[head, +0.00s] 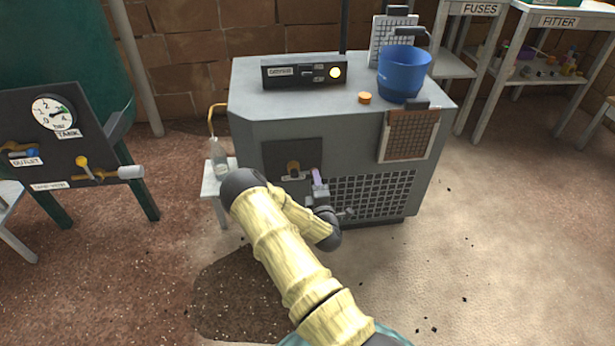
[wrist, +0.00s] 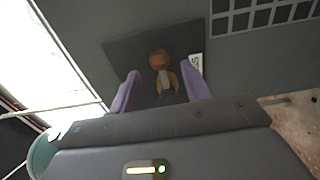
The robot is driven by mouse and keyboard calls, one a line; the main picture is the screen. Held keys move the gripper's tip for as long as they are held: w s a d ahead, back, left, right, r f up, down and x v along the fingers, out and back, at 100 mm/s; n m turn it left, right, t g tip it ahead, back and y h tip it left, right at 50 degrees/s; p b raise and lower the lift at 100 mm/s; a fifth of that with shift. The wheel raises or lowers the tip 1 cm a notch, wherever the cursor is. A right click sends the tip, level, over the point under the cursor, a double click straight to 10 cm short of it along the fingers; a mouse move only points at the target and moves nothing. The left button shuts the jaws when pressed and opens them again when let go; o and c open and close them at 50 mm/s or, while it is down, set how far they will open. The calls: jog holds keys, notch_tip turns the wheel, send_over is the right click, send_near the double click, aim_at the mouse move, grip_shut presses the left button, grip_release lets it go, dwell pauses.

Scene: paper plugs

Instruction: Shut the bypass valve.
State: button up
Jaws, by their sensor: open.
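The bypass valve (head: 293,167) is an orange-yellow fitting on a dark square plate (head: 275,153) on the front of the grey machine (head: 250,130). In the wrist view the valve (wrist: 159,59) shows a round orange-brown knob with yellow parts below it. A white label (wrist: 196,66) ending in "SS" sits beside it, partly hidden. My gripper (head: 317,178) is in front of the machine, just right of the valve in the head view. In the wrist view its purple fingers (wrist: 160,88) are apart, with the valve seen between them. I cannot tell whether they touch it.
A blue bucket (head: 403,76), an orange cap (head: 365,98) and a control box (head: 303,72) sit on the machine. A hung panel (head: 409,134) and a grille (head: 372,195) are to the right. A bottle (head: 219,155) stands on a small stand at left. A gauge board (head: 55,140) is further left.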

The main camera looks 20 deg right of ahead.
aim_at(306, 173)
jog(key=shift+w, duration=0.15)
jog(key=shift+b+x, duration=0.45)
jog(key=shift+x, duration=1.45)
jog(key=shift+d, duration=0.1)
jog(key=c, duration=0.7)
